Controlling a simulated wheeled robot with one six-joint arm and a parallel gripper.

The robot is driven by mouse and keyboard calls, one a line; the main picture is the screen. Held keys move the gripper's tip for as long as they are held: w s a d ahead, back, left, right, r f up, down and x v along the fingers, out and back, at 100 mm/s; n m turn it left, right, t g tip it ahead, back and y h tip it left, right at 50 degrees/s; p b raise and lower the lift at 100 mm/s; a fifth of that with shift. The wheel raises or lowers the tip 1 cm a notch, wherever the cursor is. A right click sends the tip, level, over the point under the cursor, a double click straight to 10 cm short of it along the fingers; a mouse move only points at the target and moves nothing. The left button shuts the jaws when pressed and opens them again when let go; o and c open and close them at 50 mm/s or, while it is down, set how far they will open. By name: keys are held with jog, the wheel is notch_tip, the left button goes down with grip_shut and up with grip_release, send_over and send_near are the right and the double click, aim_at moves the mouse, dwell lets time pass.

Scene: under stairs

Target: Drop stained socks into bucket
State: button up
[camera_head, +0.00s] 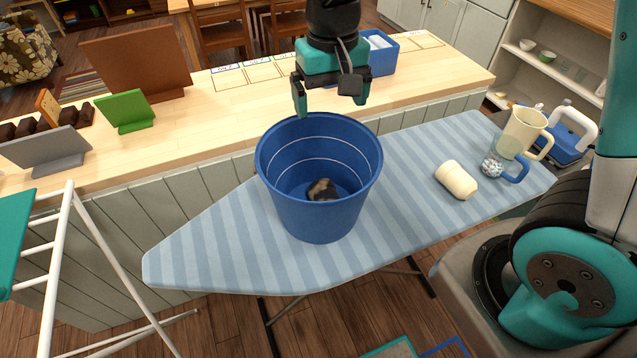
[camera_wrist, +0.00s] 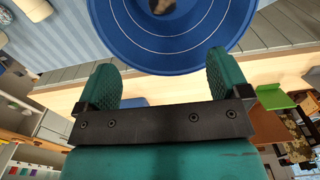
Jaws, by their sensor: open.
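The blue bucket (camera_head: 325,218) stands upright on the striped ironing board (camera_head: 225,235). A small crumpled tan and dark stained piece (camera_head: 322,190), which looks like a sock, lies on the bucket floor. It also shows at the top edge of the wrist view (camera_wrist: 162,6), inside the bucket (camera_wrist: 120,35). My gripper (camera_head: 330,98) is open and empty. It hangs above the bucket's far rim, with its fingers apart and pointing down; in the wrist view its fingertips (camera_wrist: 160,62) are near the rim. I see no other clearly stained sock.
A wooden counter (camera_head: 225,108) behind holds a blue box (camera_head: 381,55). A white rack (camera_head: 95,255) stands left.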

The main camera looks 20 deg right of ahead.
notch_tip(320, 180, up, 12)
jog(key=b, duration=0.1)
jog(key=shift+r, duration=0.25)
jog(key=s+a+f+n+y+b, duration=0.1)
jog(key=s+a+f+n+y, duration=0.1)
jog(key=s+f, duration=0.3)
jog(key=s+a+f+n+y+b, duration=0.2)
jog(key=s+f+n, duration=0.3)
jog(key=s, duration=0.8)
jog(key=shift+a+n, duration=0.3)
jog(key=shift+a, duration=0.1)
jog(key=shift+f, duration=0.1)
